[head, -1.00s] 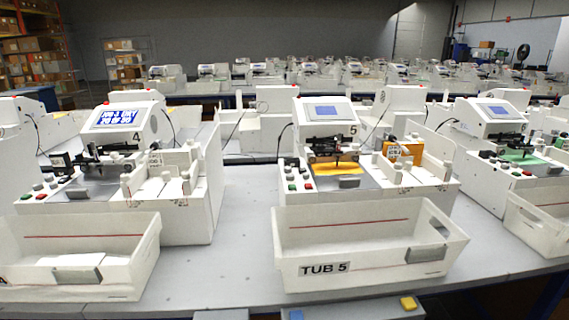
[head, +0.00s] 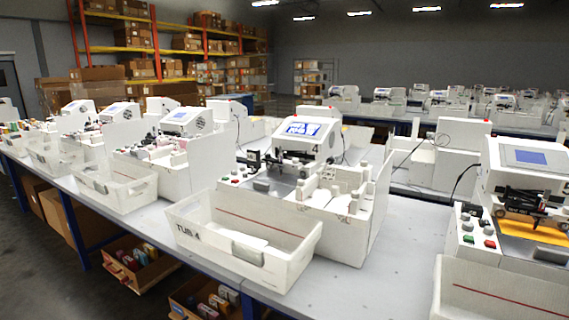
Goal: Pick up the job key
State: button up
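I cannot make out a job key in the head view. Pen plotter 4 (head: 300,139) stands near the middle with a lit blue and white screen (head: 304,129). A white tub marked TUB 4 (head: 197,241) stands in front of it on the table, with white sheets inside. Part of another plotter (head: 524,155) shows at the right edge, with a yellow-orange sheet (head: 532,232) under its pen carriage. My gripper is not in view.
The grey table (head: 395,262) has bare room between the two plotters. More plotters and tubs line it to the left. Open boxes with coloured rolls (head: 138,262) sit below its front edge. Shelves with cartons (head: 135,40) stand at the back left.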

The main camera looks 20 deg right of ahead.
aim_at(254, 155)
jog(key=i+j+z, duration=0.2)
jog(key=i+j, duration=0.2)
jog(key=j, duration=0.2)
jog(key=i+j+z, duration=0.1)
jog(key=j, duration=0.25)
jog(key=i+j+z, duration=0.1)
jog(key=j, duration=0.25)
jog(key=i+j+z, duration=0.1)
jog(key=i+j, duration=0.15)
jog(key=i+j+z, duration=0.1)
jog(key=j, duration=0.4)
jog(key=i+j+z, duration=0.1)
jog(key=j, duration=0.25)
jog(key=i+j, duration=0.2)
jog(key=j, duration=0.2)
jog(key=z, duration=0.05)
